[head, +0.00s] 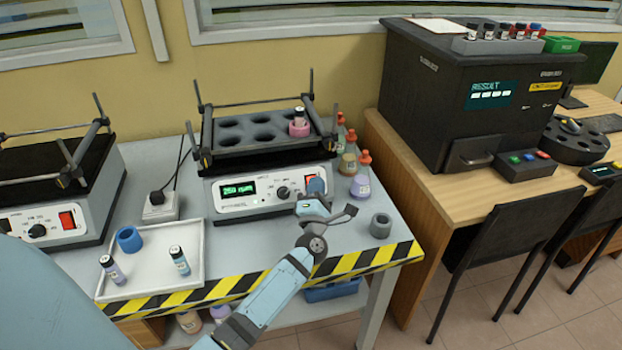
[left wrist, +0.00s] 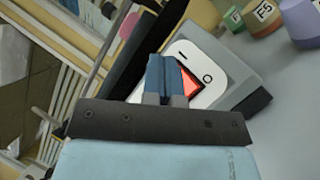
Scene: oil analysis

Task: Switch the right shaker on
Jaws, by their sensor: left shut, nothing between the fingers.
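The right shaker (head: 233,207) stands on the grey bench (head: 338,237). Its green display (head: 238,189) is lit and seems to read 250 rpm. Its black knob (head: 283,192) shows beside the display. My right gripper is out of view.
The left shaker (head: 20,222) has a red switch (head: 67,220). A white tray (head: 150,282) holds two vials and a blue ring. Several bottles (head: 361,180) and a grey ring (head: 381,225) stand right of the right shaker. A pink-ringed vial (head: 299,126) sits in its rack.

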